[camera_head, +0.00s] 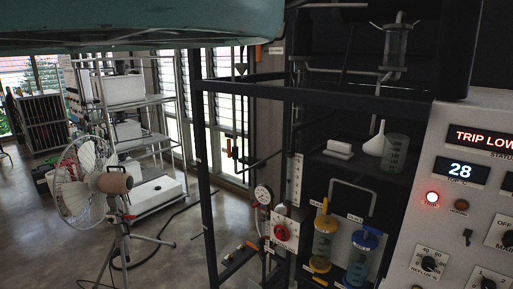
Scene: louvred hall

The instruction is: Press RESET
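The grey control panel (417,228) stands at the right edge and is cut off by the frame. Its top display (484,138) reads "TRIP LOW" and is cut off. A smaller display (467,171) reads 28. A red lamp (432,198) labelled TRIP is lit. A dark brownish round button or lamp (461,206) sits right of it, and I cannot read its label. No RESET label is legible. A small black switch (467,236) and an OFF/MAIN knob (507,239) are lower right. My gripper is not in view.
A dark metal frame (207,180) with glassware stands left of the panel. Yellow-capped (325,228) and blue-capped (363,255) vessels sit inside. A fan (85,180) on a tripod stands on open floor at left. A teal shape covers the top left.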

